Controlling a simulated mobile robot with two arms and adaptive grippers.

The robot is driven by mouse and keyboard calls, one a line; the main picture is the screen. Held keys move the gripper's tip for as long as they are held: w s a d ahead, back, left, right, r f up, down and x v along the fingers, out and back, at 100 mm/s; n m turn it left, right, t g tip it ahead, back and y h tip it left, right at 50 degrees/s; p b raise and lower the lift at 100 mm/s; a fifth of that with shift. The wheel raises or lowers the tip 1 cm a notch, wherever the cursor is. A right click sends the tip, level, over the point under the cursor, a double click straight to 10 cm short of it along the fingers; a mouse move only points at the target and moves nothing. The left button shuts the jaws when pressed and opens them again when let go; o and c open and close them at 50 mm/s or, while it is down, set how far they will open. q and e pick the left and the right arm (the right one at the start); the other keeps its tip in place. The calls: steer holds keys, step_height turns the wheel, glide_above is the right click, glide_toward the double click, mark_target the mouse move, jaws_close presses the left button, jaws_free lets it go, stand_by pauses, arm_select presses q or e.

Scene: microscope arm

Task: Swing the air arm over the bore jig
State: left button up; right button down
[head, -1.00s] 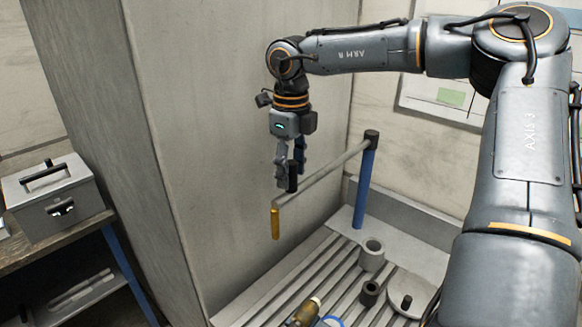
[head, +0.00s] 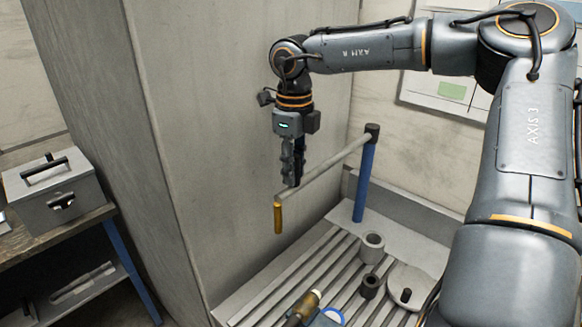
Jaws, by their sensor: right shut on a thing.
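The air arm (head: 335,162) is a grey tube. It reaches left from the top of a blue post (head: 364,185) and ends in a yellow piece (head: 278,218) that hangs down. My right gripper (head: 292,182) points down and is shut on the air arm near its yellow end. The fingers hide a little of the tube. A light grey hollow cylinder (head: 373,246), perhaps the bore jig, stands on the slatted bench to the right of the yellow piece; I cannot tell for sure. My left gripper is not in view.
A smaller dark ring (head: 370,286) and a round plate with a dark peg (head: 418,284) are on the slatted bench (head: 300,275). A brass-coloured piece (head: 303,308) lies at the front. A wall panel stands left of the air arm. A grey box (head: 55,190) sits far left.

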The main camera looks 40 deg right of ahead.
steer(key=s+d+n+b, duration=0.1)
steer(key=s+n+b, duration=0.1)
steer(key=s, duration=0.5)
steer(key=shift+s+d+n, duration=0.25)
steer(key=shift+d+n, duration=0.05)
steer(key=shift+d, duration=0.05)
steer(key=shift+r, duration=0.1)
steer(key=c, duration=1.1)
jaws_free()
step_height(320, 180, up, 12)
